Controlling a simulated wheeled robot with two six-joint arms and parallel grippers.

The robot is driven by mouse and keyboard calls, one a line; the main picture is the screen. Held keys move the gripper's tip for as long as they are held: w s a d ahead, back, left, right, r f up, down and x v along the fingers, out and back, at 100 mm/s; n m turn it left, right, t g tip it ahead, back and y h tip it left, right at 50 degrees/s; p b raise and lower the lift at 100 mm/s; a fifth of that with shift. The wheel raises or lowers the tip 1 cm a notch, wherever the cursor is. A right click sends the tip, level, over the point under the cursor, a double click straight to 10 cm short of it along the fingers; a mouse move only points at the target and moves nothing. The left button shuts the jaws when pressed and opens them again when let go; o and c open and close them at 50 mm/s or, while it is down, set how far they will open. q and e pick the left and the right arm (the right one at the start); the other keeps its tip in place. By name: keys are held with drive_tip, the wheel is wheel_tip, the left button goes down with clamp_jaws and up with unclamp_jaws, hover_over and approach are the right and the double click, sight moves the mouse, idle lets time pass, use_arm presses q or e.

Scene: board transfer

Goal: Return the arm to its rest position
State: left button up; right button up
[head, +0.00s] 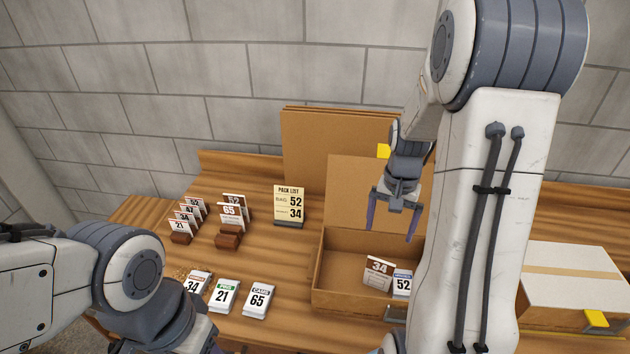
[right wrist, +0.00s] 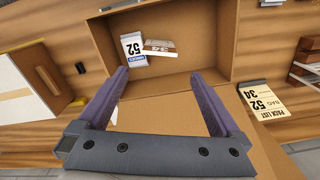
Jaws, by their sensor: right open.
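My right gripper (head: 392,234) is open and empty, with its purple fingers pointing down above the open cardboard box (head: 340,302). It also shows in the right wrist view (right wrist: 158,75), with nothing between its fingers. Inside the box are a card marked 34 (head: 378,274) and a white packet marked 52 (head: 402,284), side by side. In the right wrist view the 52 packet (right wrist: 132,48) lies near the box wall.
Packets marked 34 (head: 195,284), 21 (head: 223,296) and 65 (head: 257,299) lie left of the box. Behind them stand cards in brown holders (head: 229,237) and a pack list sign (head: 289,206). A closed box (head: 575,272) is at right. A stone wall is behind.

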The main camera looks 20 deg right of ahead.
drive_tip(key=s+a+r+n+b, duration=0.2)
drive_tip(key=a+n, duration=0.5)
drive_tip(key=a, duration=1.1)
drive_tip(key=s+a+f+n+y+b, duration=0.1)
drive_tip(key=s+a+n+b, duration=0.3)
drive_tip(key=s+a+n, duration=0.6)
drive_tip(key=s+a, duration=0.2)
drive_tip(key=s, duration=0.2)
drive_tip(key=shift+a+f, duration=0.35)
drive_tip(key=shift+f, duration=0.05)
